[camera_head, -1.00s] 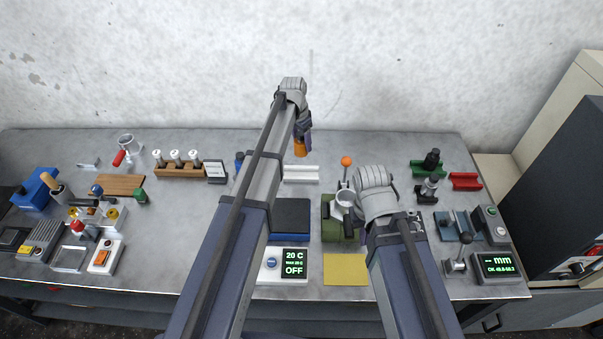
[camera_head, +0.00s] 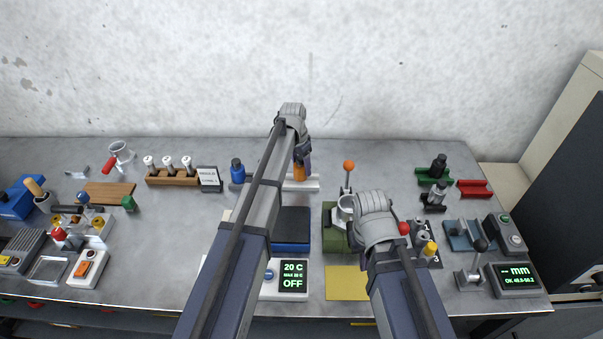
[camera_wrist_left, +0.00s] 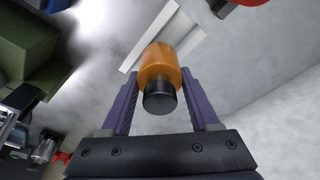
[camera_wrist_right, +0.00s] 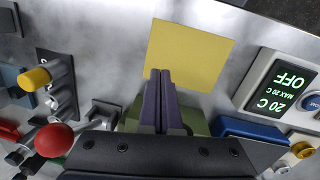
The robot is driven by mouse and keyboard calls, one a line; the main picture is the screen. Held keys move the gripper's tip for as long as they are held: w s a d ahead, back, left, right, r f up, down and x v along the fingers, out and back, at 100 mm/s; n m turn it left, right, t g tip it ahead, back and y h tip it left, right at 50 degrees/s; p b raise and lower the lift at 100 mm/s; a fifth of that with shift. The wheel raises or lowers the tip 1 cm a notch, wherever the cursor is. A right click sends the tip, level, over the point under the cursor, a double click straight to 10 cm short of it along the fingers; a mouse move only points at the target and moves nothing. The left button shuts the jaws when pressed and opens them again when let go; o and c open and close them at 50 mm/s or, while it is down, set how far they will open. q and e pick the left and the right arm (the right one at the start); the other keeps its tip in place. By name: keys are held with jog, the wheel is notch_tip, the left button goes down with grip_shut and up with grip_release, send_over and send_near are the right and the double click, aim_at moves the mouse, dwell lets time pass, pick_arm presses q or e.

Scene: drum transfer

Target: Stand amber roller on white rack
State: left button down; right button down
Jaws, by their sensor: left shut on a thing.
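The amber roller (camera_head: 299,173), an orange cylinder with a black end, is between the fingers of my left gripper (camera_head: 301,158). It looks about upright. The left wrist view shows the roller (camera_wrist_left: 160,66) with both purple fingers against its sides (camera_wrist_left: 161,100). The white rack (camera_head: 312,184) lies at the back middle of the bench, at the roller's lower end. The rack (camera_wrist_left: 150,38) also shows behind the roller in the left wrist view. I cannot tell whether they touch. My right gripper (camera_wrist_right: 163,75) is shut and empty, over the green press and near the yellow mat.
A blue-capped bottle (camera_head: 237,170) stands just left of the rack. A dark blue-edged pad (camera_head: 291,227) and a heater with a display (camera_head: 292,279) lie in front. The green press with an orange-knobbed lever (camera_head: 349,166) stands to the right. The yellow mat (camera_head: 347,284) is bare.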

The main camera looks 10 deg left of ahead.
pick_arm(q)
jog(key=shift+f, duration=0.65)
pick_arm(e)
jog(key=shift+f, duration=0.65)
pick_arm(q)
jog(key=shift+f+b, duration=0.2)
jog(key=shift+b, duration=0.2)
pick_arm(e)
jog(key=shift+f, duration=0.2)
pick_arm(q)
jog(key=shift+c, duration=0.6)
grip_release()
jog(key=shift+r, duration=0.15)
pick_arm(e)
jog(key=shift+r, duration=0.1)
